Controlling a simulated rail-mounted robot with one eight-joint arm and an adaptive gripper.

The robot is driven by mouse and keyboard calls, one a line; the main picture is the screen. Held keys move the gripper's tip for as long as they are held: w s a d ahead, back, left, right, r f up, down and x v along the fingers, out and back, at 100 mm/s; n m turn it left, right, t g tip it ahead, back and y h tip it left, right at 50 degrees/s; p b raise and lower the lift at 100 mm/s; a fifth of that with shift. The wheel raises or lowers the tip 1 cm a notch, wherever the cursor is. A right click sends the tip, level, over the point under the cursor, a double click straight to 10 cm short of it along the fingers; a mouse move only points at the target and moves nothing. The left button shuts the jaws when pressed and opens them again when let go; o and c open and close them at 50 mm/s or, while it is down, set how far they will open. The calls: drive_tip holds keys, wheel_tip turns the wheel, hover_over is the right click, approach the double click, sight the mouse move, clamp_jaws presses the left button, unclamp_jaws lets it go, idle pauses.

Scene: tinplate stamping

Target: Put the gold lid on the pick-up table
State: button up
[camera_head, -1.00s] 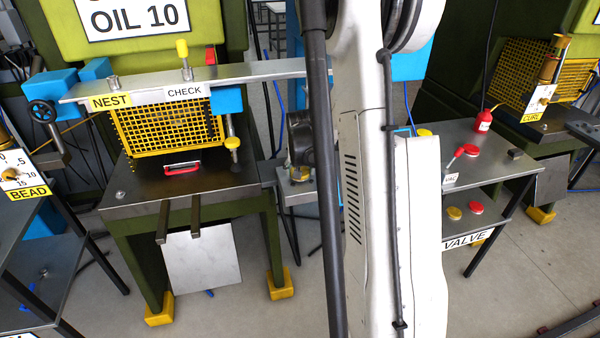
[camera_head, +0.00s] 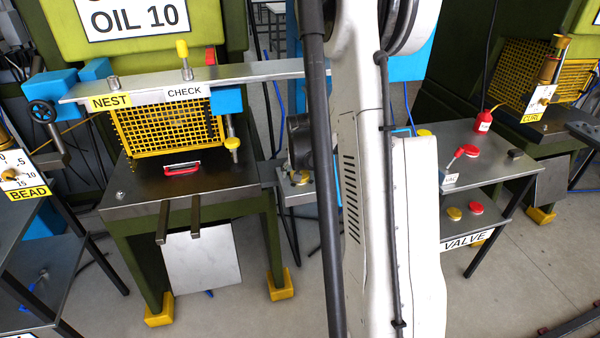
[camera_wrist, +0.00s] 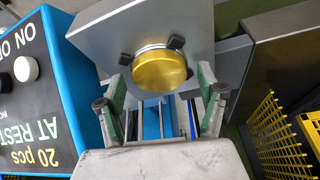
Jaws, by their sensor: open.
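A gold lid (camera_wrist: 160,70) sits among small black blocks on a grey plate (camera_wrist: 205,22) in the wrist view, with a silver rim showing behind it. My gripper (camera_wrist: 164,84) is open, its two green-padded fingers spread wide to the left and right of the lid's near side. No grip on the lid shows. No label identifies the pick-up table.
A blue control box (camera_wrist: 75,90) stands close left of my gripper. A yellow mesh guard (camera_wrist: 280,140) is at right. In the head view, the NEST/CHECK press bench (camera_head: 130,200) stands left; a grey VALVE table (camera_head: 490,150) with red and gold discs stands right.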

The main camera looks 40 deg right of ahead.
drive_tip(key=v, duration=1.1)
drive_tip(key=s+a+r+n+t, duration=0.1)
drive_tip(key=s+a+r+n, duration=0.15)
drive_tip(key=a+r, duration=0.45)
drive_tip(key=s+a+r+n+t, duration=0.1)
drive_tip(key=s+a+r, duration=0.2)
drive_tip(key=a, duration=0.8)
drive_tip(key=s+a+r+n+t+y, duration=0.1)
drive_tip(key=s+a+n, duration=0.3)
drive_tip(key=s+a, duration=0.9)
drive_tip(key=shift+a+r+t+y+p, duration=0.3)
drive_tip(key=shift+a+y+p, duration=0.15)
drive_tip(key=shift+a+y, duration=0.6)
